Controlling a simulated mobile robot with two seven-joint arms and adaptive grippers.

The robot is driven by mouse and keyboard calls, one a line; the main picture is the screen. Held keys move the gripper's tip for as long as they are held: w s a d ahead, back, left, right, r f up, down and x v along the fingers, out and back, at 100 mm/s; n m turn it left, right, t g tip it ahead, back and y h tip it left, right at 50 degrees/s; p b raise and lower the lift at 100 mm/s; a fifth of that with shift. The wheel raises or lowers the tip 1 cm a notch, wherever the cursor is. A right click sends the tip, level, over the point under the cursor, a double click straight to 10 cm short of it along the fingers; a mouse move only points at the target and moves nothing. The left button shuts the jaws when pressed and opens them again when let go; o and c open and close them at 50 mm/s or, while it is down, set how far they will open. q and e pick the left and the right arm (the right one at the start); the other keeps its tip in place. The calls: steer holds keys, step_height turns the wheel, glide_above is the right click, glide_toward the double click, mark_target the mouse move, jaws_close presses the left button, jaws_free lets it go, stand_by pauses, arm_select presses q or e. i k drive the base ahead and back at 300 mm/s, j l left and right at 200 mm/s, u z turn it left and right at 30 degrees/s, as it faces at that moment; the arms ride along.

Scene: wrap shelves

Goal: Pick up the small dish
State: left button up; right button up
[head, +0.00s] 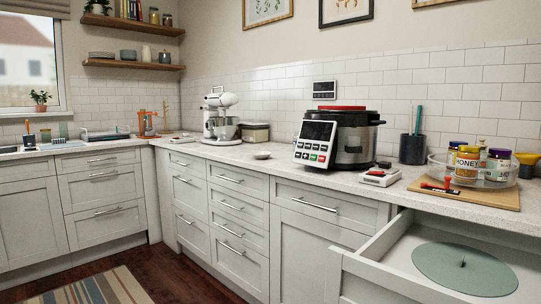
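A small pale dish (261,155) sits on the white countertop (285,167). It stands between the white stand mixer (221,118) on its left and the large pressure cooker (352,140) on its right. Nothing touches it and its top is clear. Neither of my grippers shows in the head view.
An open drawer (365,260) at the lower right juts out below the counter, with a round green disc (465,268) inside. A wooden board (490,193) with a clear tray of jars stands at right. Dark wood floor (185,280) is free, with a striped rug (95,290).

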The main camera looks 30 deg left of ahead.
mark_target(261, 156)
steer(key=i+j, duration=0.2)
steer(key=j, duration=0.15)
steer(key=i+j+z, duration=0.1)
steer(key=i+j, duration=0.35)
steer(key=j, duration=0.2)
steer(key=i+j, duration=0.1)
steer(key=j, duration=0.25)
steer(key=i+j+z, duration=0.1)
steer(key=j, duration=0.3)
steer(key=i+j+z, duration=0.1)
steer(key=j, duration=0.25)
